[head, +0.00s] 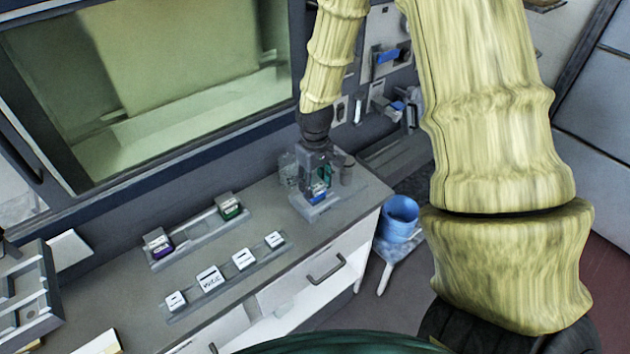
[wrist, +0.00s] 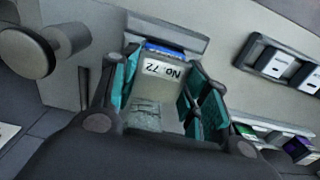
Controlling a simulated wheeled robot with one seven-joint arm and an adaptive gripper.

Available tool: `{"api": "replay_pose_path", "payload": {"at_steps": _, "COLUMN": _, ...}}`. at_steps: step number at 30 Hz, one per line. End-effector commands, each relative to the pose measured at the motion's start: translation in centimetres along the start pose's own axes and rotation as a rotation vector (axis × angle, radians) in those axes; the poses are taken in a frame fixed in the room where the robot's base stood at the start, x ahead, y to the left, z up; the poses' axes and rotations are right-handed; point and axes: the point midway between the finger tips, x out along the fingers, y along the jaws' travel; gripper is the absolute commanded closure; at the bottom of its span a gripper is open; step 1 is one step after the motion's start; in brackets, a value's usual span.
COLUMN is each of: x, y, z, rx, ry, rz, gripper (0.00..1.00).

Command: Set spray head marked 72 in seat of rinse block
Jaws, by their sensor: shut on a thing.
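My gripper (head: 318,172) is low over the right end of the counter. In the wrist view its teal fingers (wrist: 163,72) are on both sides of a grey spray head (wrist: 152,88) with a white label reading "No 72" and a blue band at its far edge. My gripper is shut on this spray head. In the head view its blue part (head: 319,190) shows below the fingers. A grey block, apparently the rinse block (head: 312,211), lies directly beneath it. I cannot tell whether the spray head is seated or just above; the seat is hidden.
A grey rack (head: 190,238) holds a purple head (head: 158,243) and a green head (head: 229,207). A strip (head: 225,278) with several white-labelled pieces lies in front. A grey cylinder (head: 346,171) and a clear jar (head: 288,168) stand close to my gripper. A blue bucket (head: 400,215) is off the counter's right end.

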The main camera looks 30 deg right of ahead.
Motion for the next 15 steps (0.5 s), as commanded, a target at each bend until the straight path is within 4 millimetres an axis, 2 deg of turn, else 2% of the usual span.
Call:
{"api": "replay_pose_path", "payload": {"at_steps": 10, "x": 0.38, "y": 0.01, "z": -0.03, "rx": 0.0, "ry": 0.001, "rz": 0.0, "gripper": 0.83}}
{"api": "replay_pose_path", "payload": {"at_steps": 11, "x": 0.33, "y": 0.0, "z": -0.04, "rx": 0.0, "ry": 0.001, "rz": 0.0, "gripper": 0.49}}
{"api": "replay_pose_path", "payload": {"at_steps": 14, "x": 0.33, "y": 0.0, "z": -0.04, "rx": 0.0, "ry": 0.001, "rz": 0.0, "gripper": 0.31}}
{"api": "replay_pose_path", "payload": {"at_steps": 15, "x": 0.33, "y": 0.0, "z": -0.03, "rx": 0.0, "ry": 0.001, "rz": 0.0, "gripper": 0.29}}
